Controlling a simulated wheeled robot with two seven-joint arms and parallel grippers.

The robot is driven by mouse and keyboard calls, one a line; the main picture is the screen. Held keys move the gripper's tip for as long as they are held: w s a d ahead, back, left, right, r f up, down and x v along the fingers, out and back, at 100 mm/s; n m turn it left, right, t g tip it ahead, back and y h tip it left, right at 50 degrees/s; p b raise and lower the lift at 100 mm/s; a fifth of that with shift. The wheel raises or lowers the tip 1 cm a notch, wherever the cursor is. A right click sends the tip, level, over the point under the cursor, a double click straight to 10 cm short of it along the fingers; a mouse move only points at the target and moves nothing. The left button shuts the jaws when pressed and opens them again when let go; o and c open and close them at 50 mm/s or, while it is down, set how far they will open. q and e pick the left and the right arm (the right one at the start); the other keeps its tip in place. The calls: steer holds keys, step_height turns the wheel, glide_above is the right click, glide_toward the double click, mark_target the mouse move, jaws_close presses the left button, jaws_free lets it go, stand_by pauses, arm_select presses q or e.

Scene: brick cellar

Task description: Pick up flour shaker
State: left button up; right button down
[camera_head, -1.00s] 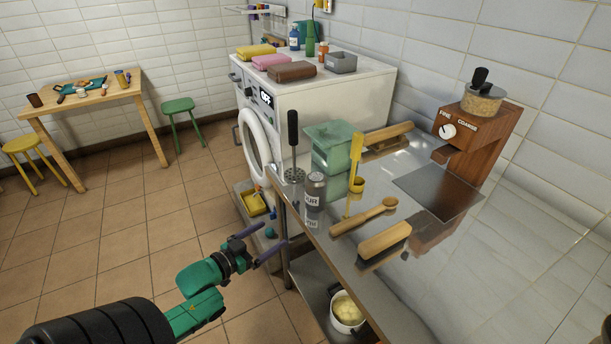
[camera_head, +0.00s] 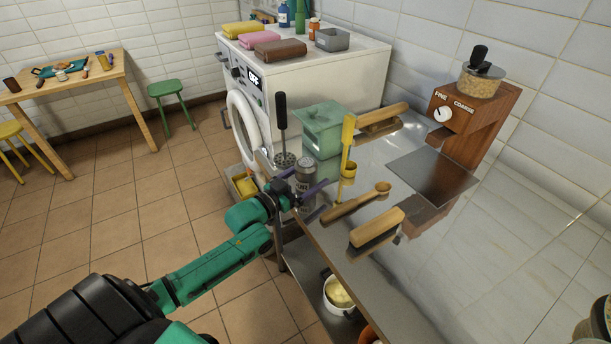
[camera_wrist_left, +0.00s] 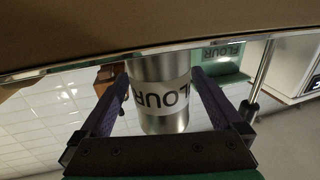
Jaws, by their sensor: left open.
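The flour shaker (camera_head: 304,172) is a small metal cylinder with a white label, upright near the left edge of the steel counter (camera_head: 400,262). In the left wrist view the shaker (camera_wrist_left: 160,93) shows its "FLOUR" label between the two purple fingers. My left gripper (camera_head: 318,200) is open, with its fingers on either side of the shaker. Visible gaps separate the fingers from the shaker in the left wrist view (camera_wrist_left: 160,110). My right gripper is not in view.
A wooden spoon (camera_head: 355,205) and a brush (camera_head: 376,230) lie to the right. A wooden grinder (camera_head: 478,130) stands at the back.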

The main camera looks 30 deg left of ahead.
arm_select(q)
steer(key=shift+x, duration=1.15)
steer(key=shift+s+a, duration=0.1)
steer(key=c, duration=1.5)
steer(key=shift+o, duration=0.2)
